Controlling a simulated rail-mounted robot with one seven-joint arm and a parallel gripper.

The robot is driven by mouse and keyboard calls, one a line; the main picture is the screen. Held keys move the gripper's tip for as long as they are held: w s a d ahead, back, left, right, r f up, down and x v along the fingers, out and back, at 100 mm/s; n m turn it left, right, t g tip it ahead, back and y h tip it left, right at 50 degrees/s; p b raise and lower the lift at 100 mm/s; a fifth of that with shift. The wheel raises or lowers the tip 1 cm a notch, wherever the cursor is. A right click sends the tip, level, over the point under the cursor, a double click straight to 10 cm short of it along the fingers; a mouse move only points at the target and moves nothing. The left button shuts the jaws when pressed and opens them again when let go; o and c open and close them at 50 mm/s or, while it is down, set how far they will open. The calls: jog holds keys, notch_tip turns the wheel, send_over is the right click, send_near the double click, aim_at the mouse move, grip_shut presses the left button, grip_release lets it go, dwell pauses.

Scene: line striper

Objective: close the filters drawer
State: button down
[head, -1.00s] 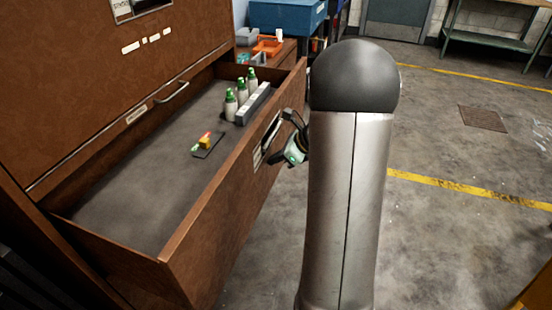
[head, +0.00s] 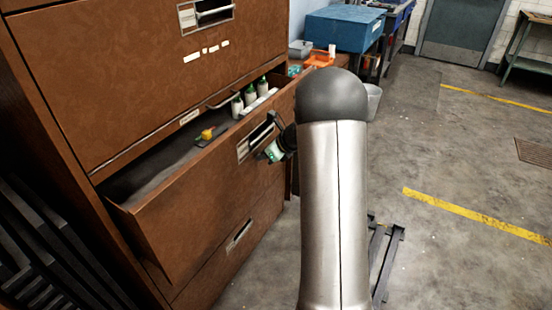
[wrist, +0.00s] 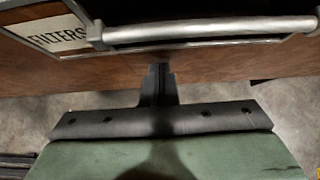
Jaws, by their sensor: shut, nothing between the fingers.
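In the head view my gripper (head: 268,153) is by the handle at the drawer's right part, partly hidden by my arm.
Inside the drawer are white bottles with green caps (head: 250,95) and a yellow item (head: 207,134). Another drawer (head: 238,236) below is shut. A blue box (head: 345,28) stands on a bench behind. Open concrete floor (head: 440,160) lies to the right.

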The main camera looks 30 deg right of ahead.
jog(key=w+a, duration=0.1)
jog(key=w, duration=0.1)
jog(key=w+a+p, duration=0.1)
jog(key=w+a, duration=0.1)
jog(key=w, duration=0.1)
jog(key=w+a+p, duration=0.1)
jog(key=w+a, duration=0.1)
jog(key=w, duration=0.1)
jog(key=shift+w+a, duration=0.1)
jog(key=shift+w, duration=0.05)
dwell(0.4)
